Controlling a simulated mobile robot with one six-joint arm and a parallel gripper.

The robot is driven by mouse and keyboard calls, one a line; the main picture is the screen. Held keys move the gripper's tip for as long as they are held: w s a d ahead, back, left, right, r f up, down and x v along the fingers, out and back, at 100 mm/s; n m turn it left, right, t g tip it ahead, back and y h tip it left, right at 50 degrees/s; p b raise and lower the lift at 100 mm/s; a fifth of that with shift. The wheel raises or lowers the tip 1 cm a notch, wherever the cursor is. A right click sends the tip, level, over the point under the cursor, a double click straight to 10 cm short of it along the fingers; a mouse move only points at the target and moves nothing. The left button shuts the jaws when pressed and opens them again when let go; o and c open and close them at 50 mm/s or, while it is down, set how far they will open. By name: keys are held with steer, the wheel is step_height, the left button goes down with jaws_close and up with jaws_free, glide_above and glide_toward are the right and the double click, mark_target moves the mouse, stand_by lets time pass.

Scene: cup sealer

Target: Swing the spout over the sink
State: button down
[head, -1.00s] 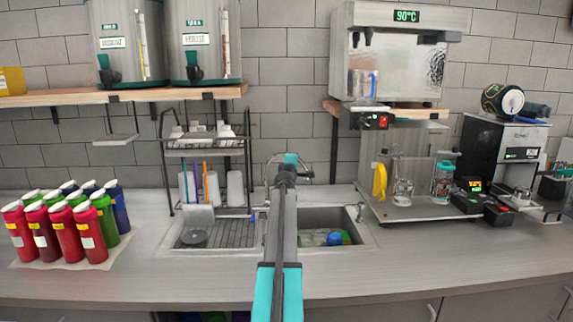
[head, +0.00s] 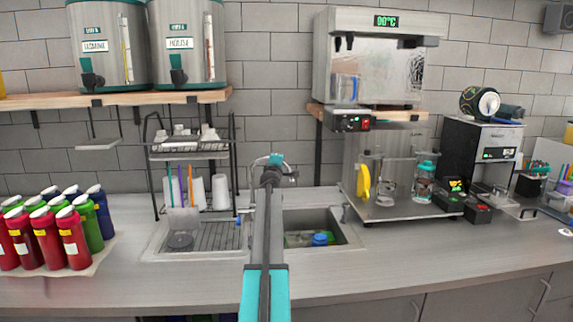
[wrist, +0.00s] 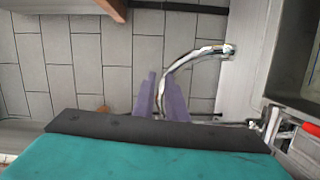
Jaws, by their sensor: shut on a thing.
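The curved chrome spout (wrist: 190,62) shows in the wrist view, running from between my gripper's fingers up and right to its end near the grey surface. My gripper (wrist: 161,97) has purple fingers shut on the spout. In the head view, my arm hides most of the gripper and spout; only a small chrome part of the spout (head: 291,174) shows beside the arm's end. The sink (head: 349,237) is below and to the right of the arm, with its basin partly hidden by it. Whether the spout's outlet lies over the basin cannot be told.
A drying rack (head: 235,160) with cups stands left of the arm. A metal stand (head: 385,212) with a yellow item and glasses is right of the sink. Several bottles (head: 70,240) stand at the left. The front counter (head: 400,270) is clear.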

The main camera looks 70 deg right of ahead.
steer(key=shift+s+d+r, duration=0.2)
steer(key=shift+d+r, duration=0.1)
steer(key=shift+r, duration=0.05)
steer(key=s+a+b, duration=0.1)
steer(key=s+a, duration=0.6)
steer(key=s, duration=0.2)
steer(key=shift+s, duration=0.2)
stand_by(0.3)
stand_by(0.5)
